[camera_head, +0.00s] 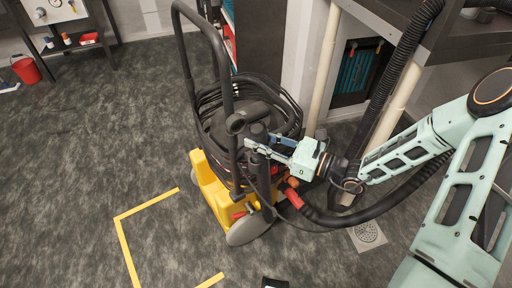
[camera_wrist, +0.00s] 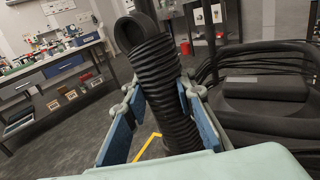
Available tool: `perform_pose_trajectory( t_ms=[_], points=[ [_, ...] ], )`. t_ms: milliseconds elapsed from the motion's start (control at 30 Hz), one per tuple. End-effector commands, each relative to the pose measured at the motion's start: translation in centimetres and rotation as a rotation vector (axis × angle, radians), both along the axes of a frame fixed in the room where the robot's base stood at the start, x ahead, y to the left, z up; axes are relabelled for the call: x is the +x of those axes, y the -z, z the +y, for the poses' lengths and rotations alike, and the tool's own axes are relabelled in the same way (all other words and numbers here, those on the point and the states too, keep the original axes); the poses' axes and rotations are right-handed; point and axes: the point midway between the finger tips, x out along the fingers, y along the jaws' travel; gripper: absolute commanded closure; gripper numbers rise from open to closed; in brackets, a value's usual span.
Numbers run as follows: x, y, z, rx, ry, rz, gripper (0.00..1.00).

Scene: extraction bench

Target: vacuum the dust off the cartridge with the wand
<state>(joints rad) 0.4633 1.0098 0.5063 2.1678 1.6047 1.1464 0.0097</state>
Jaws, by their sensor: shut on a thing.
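My gripper (camera_head: 258,144) is closed around a black ribbed tube with an open oval end, which looks like the wand (camera_head: 237,126). In the wrist view, the wand (camera_wrist: 158,75) stands nearly upright between the blue finger pads of my gripper (camera_wrist: 160,108), its open end at the top. It is beside the vacuum's handle frame, over the black top of the vacuum (camera_head: 215,190) with its yellow base. I cannot make out the cartridge for sure; a teal finned panel (camera_head: 355,72) sits in a dark frame under the bench at the right.
A coiled black hose (camera_head: 285,100) lies on the vacuum. The grey bench (camera_head: 440,30) and pale pipes stand at the right. Yellow tape (camera_head: 125,245) marks the floor at lower left. A red bucket (camera_head: 26,70) is far left. The left floor is mostly clear.

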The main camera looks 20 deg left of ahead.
Motion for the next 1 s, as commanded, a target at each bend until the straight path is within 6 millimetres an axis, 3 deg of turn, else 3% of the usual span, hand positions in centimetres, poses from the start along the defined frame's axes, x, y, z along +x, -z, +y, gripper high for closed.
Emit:
perform_pose_trajectory(
  t_ms=[1000],
  points=[
    [0.0,-3.3,0.0,0.001,0.0,0.0,1.0]
  ],
)
